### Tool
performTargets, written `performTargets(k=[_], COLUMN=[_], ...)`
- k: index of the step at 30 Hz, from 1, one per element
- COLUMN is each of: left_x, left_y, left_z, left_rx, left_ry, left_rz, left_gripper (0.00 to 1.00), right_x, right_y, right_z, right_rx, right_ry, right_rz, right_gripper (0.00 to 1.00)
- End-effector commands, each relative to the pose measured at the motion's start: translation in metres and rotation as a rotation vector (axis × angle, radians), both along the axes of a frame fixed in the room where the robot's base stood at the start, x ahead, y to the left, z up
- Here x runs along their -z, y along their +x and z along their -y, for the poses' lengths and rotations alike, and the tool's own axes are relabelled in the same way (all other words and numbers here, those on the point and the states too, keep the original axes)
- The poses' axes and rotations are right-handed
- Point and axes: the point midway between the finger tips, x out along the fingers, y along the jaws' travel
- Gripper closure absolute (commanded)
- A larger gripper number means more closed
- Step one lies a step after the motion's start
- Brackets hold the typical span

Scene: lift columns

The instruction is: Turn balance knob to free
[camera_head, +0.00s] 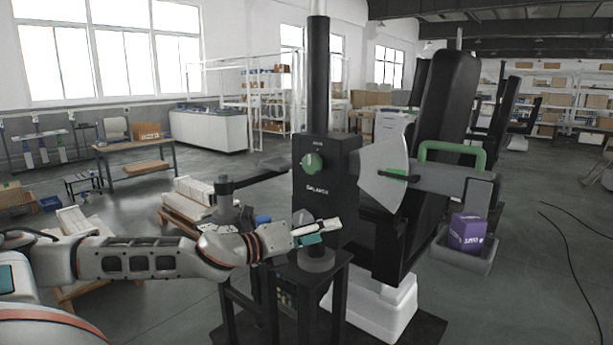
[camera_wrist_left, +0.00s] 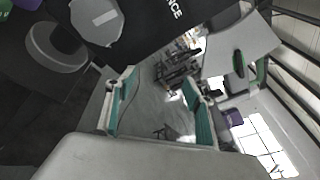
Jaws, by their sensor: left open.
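A black box (camera_head: 342,190) on a dark column bears the word BALANCE. A grey knob (camera_head: 303,217) sits below the word, partly hidden by my left gripper. The grey knob also shows in the left wrist view (camera_wrist_left: 97,18), many-sided with a paler bar, near the letters NCE. My left gripper (camera_head: 322,234) is open and empty, just in front of the lower box. Its teal-padded fingers (camera_wrist_left: 160,80) stand apart from the grey knob. My right gripper is in neither view.
A grey round base (camera_head: 316,260) on a black stand is just below the gripper. Right of the box are a pale sector plate (camera_head: 384,172), a green handle (camera_head: 452,152) and a tray (camera_head: 466,256) holding a purple block (camera_head: 467,232).

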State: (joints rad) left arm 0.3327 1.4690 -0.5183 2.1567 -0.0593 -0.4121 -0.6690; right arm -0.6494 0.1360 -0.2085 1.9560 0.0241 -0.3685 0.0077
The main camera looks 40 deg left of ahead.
Motion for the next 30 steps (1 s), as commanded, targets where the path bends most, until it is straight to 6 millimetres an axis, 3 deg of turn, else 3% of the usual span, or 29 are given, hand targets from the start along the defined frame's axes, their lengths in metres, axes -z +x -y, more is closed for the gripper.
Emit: performTargets(k=[1,6,12,19,30], left_x=[-0.023,-0.09,-0.134,-0.144,-0.15], left_y=[-0.001,-0.015,-0.032,-0.031,-0.003], left_z=[-0.015,-0.053,-0.08,-0.083,-0.081], left_rx=[-0.01,-0.057,-0.107,-0.117,-0.12], left_ry=[0.102,0.379,0.563,0.596,0.587], left_rz=[0.046,0.158,0.223,0.234,0.238], left_gripper=[0.47,0.47,0.47,0.47,0.47], right_x=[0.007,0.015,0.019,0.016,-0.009], right_y=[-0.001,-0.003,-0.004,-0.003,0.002], right_z=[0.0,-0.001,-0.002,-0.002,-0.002], right_rx=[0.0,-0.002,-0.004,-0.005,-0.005], right_ry=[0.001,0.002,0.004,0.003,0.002], right_rz=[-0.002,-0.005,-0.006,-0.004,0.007], right_gripper=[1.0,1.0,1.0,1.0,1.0])
